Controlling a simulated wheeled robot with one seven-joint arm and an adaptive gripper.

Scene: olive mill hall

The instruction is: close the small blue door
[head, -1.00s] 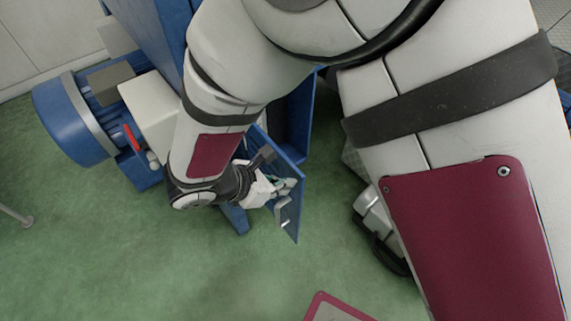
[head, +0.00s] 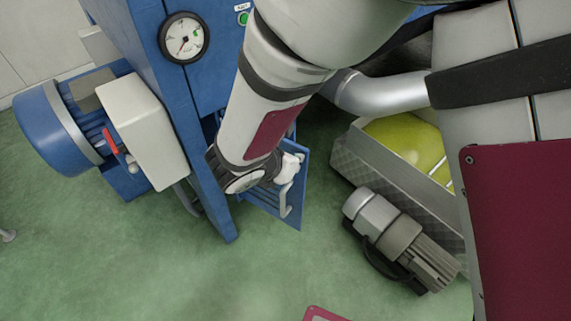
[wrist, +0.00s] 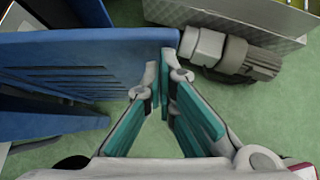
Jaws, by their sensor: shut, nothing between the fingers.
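The small blue door (head: 268,204) stands ajar at the lower front of the blue machine. It has slots and a pale bar handle (head: 286,201) near its free edge. My gripper (head: 296,163) is beside the upper part of the door, partly hidden by my wrist. In the wrist view, the slotted door (wrist: 75,62) spans the left side, and my gripper's fingers (wrist: 166,75) meet at the tips close to its free edge. The gripper is shut and empty. I cannot tell whether the fingertips touch the door.
The blue machine (head: 150,45) carries a gauge (head: 184,38). A blue motor (head: 58,125) and white box (head: 146,130) stand left. Right of the door are a grey motor unit (head: 385,232) and a metal trough (head: 352,165) with yellow-green contents.

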